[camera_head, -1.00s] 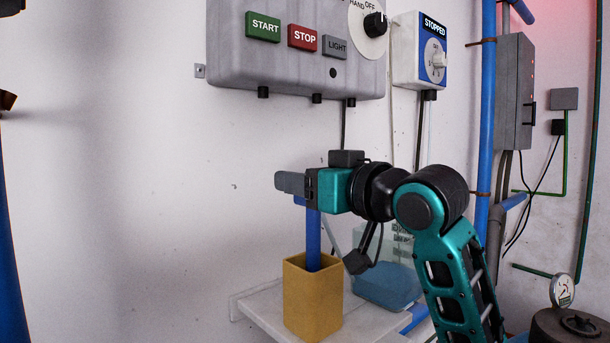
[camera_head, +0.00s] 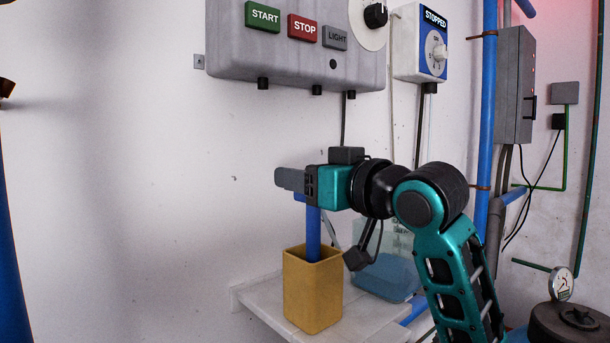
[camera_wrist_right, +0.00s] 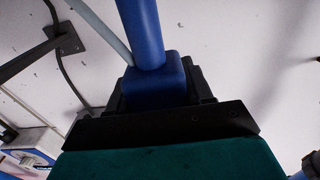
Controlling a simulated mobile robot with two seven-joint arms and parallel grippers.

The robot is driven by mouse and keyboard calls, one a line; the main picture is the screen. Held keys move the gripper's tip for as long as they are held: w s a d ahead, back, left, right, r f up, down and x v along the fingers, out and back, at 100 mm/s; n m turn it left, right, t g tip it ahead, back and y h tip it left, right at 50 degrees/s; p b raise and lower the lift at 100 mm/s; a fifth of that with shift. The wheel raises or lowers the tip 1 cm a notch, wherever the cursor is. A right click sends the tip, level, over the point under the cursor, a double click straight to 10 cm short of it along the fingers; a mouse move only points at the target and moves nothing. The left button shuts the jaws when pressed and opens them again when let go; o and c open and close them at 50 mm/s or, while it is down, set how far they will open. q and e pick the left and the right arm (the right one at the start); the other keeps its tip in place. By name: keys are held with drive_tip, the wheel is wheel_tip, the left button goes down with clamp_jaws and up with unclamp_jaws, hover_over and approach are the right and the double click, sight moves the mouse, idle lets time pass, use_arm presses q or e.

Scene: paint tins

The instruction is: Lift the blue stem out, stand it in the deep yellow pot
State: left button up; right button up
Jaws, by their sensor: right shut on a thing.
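The blue stem (camera_head: 313,234) is upright, and its lower part goes down into the opening of the deep yellow pot (camera_head: 313,295). The pot's walls hide its lower end, so I cannot tell whether it touches the bottom. My right gripper (camera_head: 291,180) is above the pot and shut on the stem's top. In the right wrist view, the stem's blocky blue head (camera_wrist_right: 155,85) sits at the dark jaws, with the round shaft running away from it. My left gripper is not in view.
The pot stands on a white shelf (camera_head: 262,296). A clear container with blue contents (camera_head: 388,277) is behind and right of it. A grey control box (camera_head: 295,60) is on the wall above. Blue pipes run at right (camera_head: 487,120) and left (camera_head: 12,250). The wall left of the gripper is clear.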

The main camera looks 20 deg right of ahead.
drive_tip(key=shift+f, duration=0.4)
drive_tip(key=o, duration=1.2)
drive_tip(key=shift+o, duration=0.2)
drive_tip(key=v, duration=1.3)
